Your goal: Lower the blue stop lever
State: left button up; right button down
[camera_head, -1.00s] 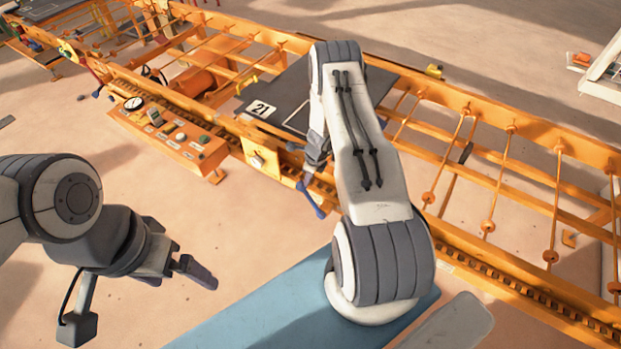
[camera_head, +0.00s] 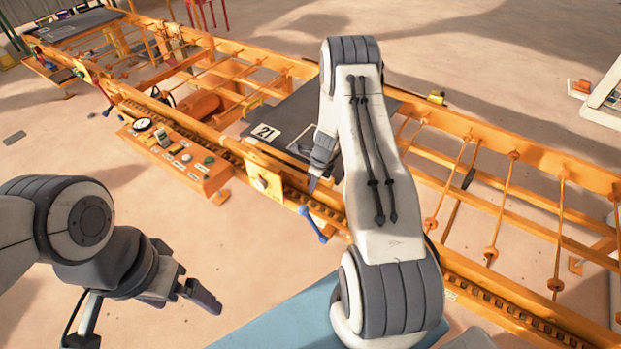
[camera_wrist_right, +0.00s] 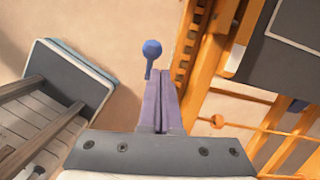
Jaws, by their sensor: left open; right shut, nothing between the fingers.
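My right gripper (camera_head: 312,186) is shut and empty, just above the lever in the head view. In the right wrist view its fingers (camera_wrist_right: 160,84) are together, tips close to the stem; I cannot tell whether they touch. My left gripper (camera_head: 205,297) is open and empty at the lower left, well away from the lever.
The orange conveyor frame (camera_head: 530,150) runs diagonally across the view, with a dark plate marked 21 (camera_head: 265,132) on it. A control panel with gauge and buttons (camera_head: 180,158) stands left of the lever.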

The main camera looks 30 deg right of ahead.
jog(key=shift+w+a+r, duration=0.15)
jog(key=shift+w+r, duration=0.15)
jog(key=shift+r, duration=0.35)
jog(key=shift+w+a+r, duration=0.15)
jog(key=shift+w+r, duration=0.1)
jog(key=shift+r, duration=0.4)
jog(key=a+r+n, duration=0.8)
jog(key=a+r, duration=0.2)
jog(key=a, duration=0.2)
jog(key=s+a+r+n+g, duration=0.1)
jog(key=s+a+r+n, duration=0.35)
jog(key=a+n, duration=0.2)
jog(key=s+a+r+n, duration=0.4)
jog(key=a+r+n, duration=0.1)
jog(key=a+r, duration=0.15)
jog(key=s+a+r+n, duration=0.2)
jog(key=s+r+n, duration=0.1)
jog(key=s+n, duration=0.5)
jog(key=s+a+r+n, duration=0.2)
jog(key=s+n, duration=0.7)
jog(key=s, duration=0.5)
jog(key=shift+a+r+g+b, duration=0.35)
jog(key=shift+a+r+g, duration=0.05)
jog(key=shift+r, duration=0.3)
